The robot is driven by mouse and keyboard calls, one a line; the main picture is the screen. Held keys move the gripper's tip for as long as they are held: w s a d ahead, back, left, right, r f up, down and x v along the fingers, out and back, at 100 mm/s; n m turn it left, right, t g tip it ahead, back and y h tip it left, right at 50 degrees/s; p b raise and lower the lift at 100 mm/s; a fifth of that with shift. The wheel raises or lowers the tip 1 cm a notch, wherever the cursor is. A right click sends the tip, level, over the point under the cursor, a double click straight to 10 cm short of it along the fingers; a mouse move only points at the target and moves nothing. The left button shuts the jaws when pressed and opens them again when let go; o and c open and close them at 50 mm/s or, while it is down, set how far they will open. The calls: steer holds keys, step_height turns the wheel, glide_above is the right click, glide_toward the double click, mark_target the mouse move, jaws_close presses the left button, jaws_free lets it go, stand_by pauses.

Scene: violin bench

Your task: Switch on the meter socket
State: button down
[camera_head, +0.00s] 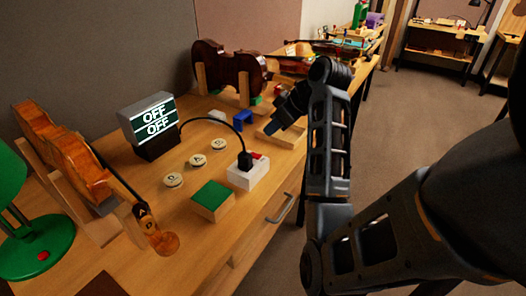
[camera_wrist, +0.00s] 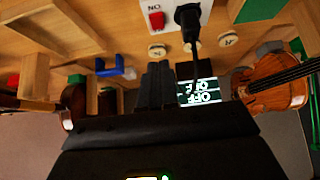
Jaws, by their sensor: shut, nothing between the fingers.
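The meter socket (camera_head: 248,175) is a white block near the bench's front edge, with a black plug (camera_head: 245,160) in it and a red switch (camera_head: 257,156) beside the plug. In the wrist view the red switch (camera_wrist: 157,20) shows at the top, next to an "ON" mark, with the plug (camera_wrist: 187,14) to its right. A cable runs from the plug to the meter (camera_head: 148,122), whose screen reads OFF twice; it also shows in the wrist view (camera_wrist: 200,92). My gripper (camera_head: 274,118) is shut and empty, above the bench and apart from the socket; its fingers (camera_wrist: 155,84) show.
Several round labelled discs (camera_head: 197,160) and a green-topped block (camera_head: 211,199) lie near the socket. A violin on a stand (camera_head: 68,160) and a green lamp (camera_head: 35,245) stand left. A dark violin (camera_head: 228,68) and a blue piece (camera_head: 243,119) are behind.

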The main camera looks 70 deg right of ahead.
glide_above(256, 155)
steer(key=s, duration=0.2)
steer(key=f, duration=0.4)
steer(key=shift+s+a, duration=0.15)
steer(key=shift+a, duration=0.1)
step_height(256, 155, down, 4)
steer(key=shift+r+p, duration=0.25)
steer(key=shift+p, duration=0.15)
steer(key=shift+f, duration=0.55)
steer(key=shift+f, duration=0.1)
